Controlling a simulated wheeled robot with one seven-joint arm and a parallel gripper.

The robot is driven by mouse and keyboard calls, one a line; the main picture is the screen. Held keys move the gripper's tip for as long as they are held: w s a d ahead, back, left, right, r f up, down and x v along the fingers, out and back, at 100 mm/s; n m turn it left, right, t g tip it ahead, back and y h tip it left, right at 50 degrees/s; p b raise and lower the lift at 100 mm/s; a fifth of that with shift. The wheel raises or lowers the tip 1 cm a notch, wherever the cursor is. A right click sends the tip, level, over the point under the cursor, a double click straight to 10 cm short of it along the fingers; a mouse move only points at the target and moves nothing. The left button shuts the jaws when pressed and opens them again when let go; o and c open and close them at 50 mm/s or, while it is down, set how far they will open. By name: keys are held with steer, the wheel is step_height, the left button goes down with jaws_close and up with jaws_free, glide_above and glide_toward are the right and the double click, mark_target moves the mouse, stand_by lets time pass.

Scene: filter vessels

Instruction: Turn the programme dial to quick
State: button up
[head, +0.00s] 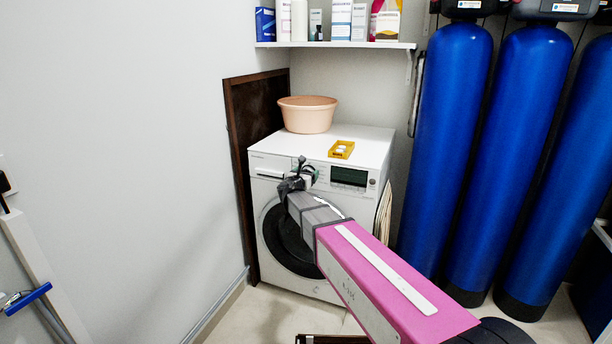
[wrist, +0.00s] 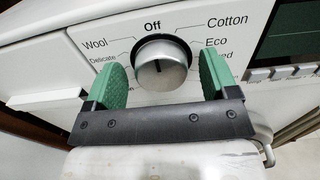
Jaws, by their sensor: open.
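The programme dial (wrist: 161,66) is a round silver knob with a dark ring on the white washing machine's front panel. Its dark pointer mark stands upright, toward the "Off" label (wrist: 152,26). Labels "Wool", "Delicate", "Cotton" and "Eco" show around it; others are partly hidden by the fingers, and I cannot read "quick". My gripper (wrist: 163,82) is open, its green pads to the left and right of the dial with a gap on each side. In the head view my gripper (head: 304,172) is at the panel of the washing machine (head: 262,163) and hides the dial.
A dark display (head: 349,176) and a row of buttons (wrist: 284,73) lie right of the dial. The detergent drawer (wrist: 45,99) is at the left. Blue tanks (head: 450,150) stand at the right.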

steer(key=c, duration=0.9)
steer(key=shift+m, duration=0.3)
steer(key=m, duration=1.5)
steer(key=f+m, duration=0.1)
steer(key=m, duration=0.7)
steer(key=shift+s+d, duration=0.15)
steer(key=shift+d, duration=0.05)
